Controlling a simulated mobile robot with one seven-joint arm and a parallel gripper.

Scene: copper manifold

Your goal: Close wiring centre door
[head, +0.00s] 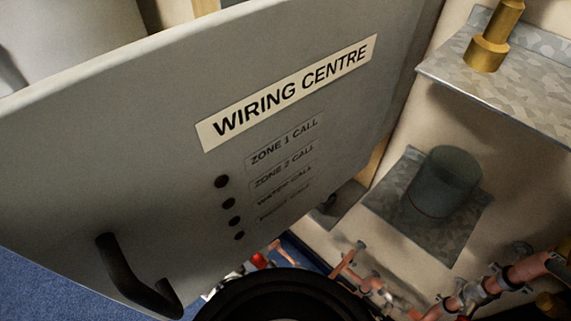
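The wiring centre door (130,145) is a large grey panel filling the left and middle of the head view. It stands swung out from the wall at an angle. A cream label (290,92) on it reads "WIRING CENTRE", with smaller zone labels and several dark round spots below. A black bar handle (130,279) sits at its lower left. The inside of the enclosure is hidden behind the door. My gripper cannot be made out; a dark round part at the bottom centre may be part of my arm.
A metal shelf (503,92) with a brass fitting (489,45) juts from the wall at upper right. Below it a dark translucent cylinder (441,181) stands on a metal plate (394,209). Copper pipes (527,269) run along the lower right. Blue floor (38,295) shows at lower left.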

